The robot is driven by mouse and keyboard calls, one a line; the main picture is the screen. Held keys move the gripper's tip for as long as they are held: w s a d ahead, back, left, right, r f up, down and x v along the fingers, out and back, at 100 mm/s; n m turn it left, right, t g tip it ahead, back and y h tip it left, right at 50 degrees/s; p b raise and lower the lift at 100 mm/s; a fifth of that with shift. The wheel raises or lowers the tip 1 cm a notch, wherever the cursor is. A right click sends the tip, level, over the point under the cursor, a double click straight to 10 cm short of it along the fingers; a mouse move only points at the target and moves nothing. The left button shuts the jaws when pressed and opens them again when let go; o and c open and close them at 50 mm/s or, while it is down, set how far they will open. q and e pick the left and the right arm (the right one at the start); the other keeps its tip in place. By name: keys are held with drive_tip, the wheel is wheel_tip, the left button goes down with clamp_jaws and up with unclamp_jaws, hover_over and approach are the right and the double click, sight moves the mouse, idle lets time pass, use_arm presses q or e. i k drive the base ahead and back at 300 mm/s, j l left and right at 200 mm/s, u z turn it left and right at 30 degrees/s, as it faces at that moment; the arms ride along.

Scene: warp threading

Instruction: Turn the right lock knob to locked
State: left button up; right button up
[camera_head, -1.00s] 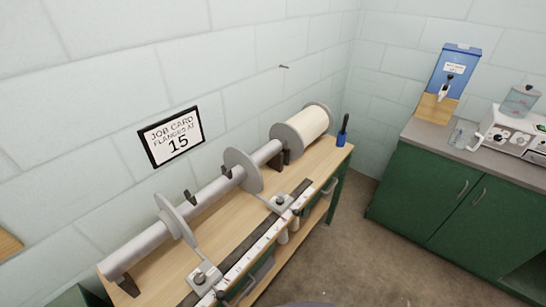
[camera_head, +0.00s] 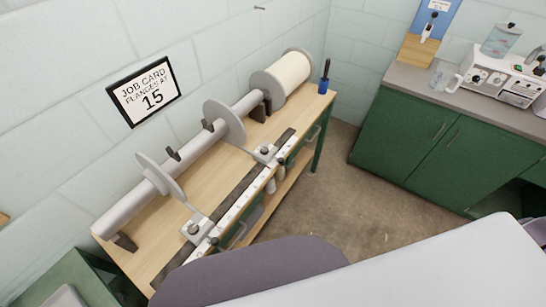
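A long grey beam (camera_head: 190,168) with round flanges lies along the wooden bench. The left flange (camera_head: 160,176) and the right flange (camera_head: 224,122) stand upright on it. A sliding block with a dark knob, the right lock knob (camera_head: 265,151), sits on the dark rail in front of the right flange. A similar left knob (camera_head: 193,229) sits on a block nearer to me. The knobs are too small to tell whether they are locked. Neither of my grippers shows; a white and grey part of my own body fills the lower right.
A white ruler strip (camera_head: 237,207) runs along the front of the bench (camera_head: 148,259). A job card on the wall reads 15 (camera_head: 146,91). Green cabinets (camera_head: 420,140) stand right, with bare floor between.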

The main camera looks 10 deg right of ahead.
sight(264, 150)
drive_tip(key=k+l, duration=0.1)
drive_tip(key=l, duration=0.3)
drive_tip(key=l+u, duration=0.1)
drive_tip(key=l, duration=0.3)
drive_tip(key=k+l, duration=0.15)
drive_tip(key=l, duration=0.25)
drive_tip(key=k+l+u, duration=0.1)
drive_tip(key=l, duration=0.3)
drive_tip(key=k+l, duration=0.1)
drive_tip(key=l, duration=0.3)
drive_tip(key=u, duration=0.05)
